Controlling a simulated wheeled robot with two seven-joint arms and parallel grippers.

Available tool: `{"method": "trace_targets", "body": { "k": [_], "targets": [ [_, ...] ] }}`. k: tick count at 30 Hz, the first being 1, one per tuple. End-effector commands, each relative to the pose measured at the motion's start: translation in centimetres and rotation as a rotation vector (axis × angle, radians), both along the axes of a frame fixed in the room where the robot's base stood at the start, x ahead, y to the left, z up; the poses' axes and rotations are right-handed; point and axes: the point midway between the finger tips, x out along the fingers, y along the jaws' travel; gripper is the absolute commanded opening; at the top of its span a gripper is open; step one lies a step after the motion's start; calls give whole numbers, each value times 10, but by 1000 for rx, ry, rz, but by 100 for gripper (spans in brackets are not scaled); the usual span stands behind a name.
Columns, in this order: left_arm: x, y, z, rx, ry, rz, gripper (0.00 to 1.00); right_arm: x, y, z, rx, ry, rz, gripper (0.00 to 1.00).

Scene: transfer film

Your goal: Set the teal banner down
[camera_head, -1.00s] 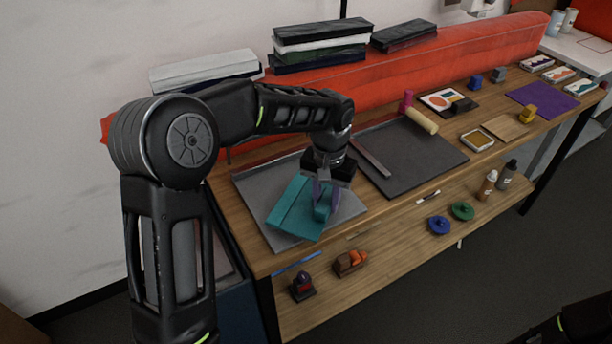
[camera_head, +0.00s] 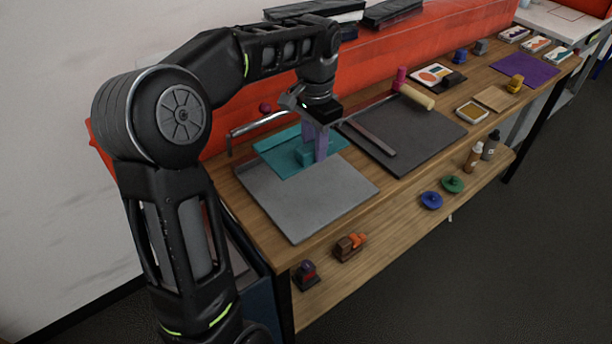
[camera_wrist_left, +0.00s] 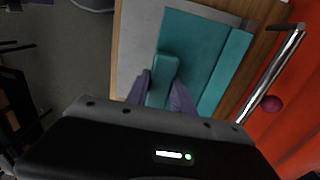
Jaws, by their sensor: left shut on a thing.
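The teal banner (camera_head: 272,150) is a flat sheet with a raised teal block on it. It overlaps the back part of the grey plate (camera_head: 310,200) on the wooden bench. My left gripper (camera_head: 313,150) points down with its purple fingers shut on the teal block, which also shows between the fingers in the left wrist view (camera_wrist_left: 164,72). The banner's strip along one long edge lies toward the metal bar (camera_wrist_left: 270,75). I cannot tell whether the banner touches the plate or hangs just above it. My right gripper is not in view.
The bent metal bar with a red knob (camera_head: 265,107) stands behind the banner. A dark plate (camera_head: 405,138) with a flat bar lies to the right. The front of the grey plate is bare. A red padded roll (camera_head: 440,48) runs along the back.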

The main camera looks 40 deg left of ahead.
Motion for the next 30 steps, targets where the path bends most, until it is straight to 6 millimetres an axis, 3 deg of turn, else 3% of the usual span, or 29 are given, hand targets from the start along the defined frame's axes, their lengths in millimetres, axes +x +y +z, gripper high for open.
{"method": "trace_targets", "body": {
  "k": [10, 21, 30],
  "targets": [
    [0, 0, -5, 0, 2, 0, 0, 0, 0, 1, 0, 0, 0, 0],
    [0, 0, -60, 1, 2, 1, 0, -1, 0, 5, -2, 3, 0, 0],
    [1, 0, -63, 1, 0, 1, 0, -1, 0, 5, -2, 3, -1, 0]
  ]
}}
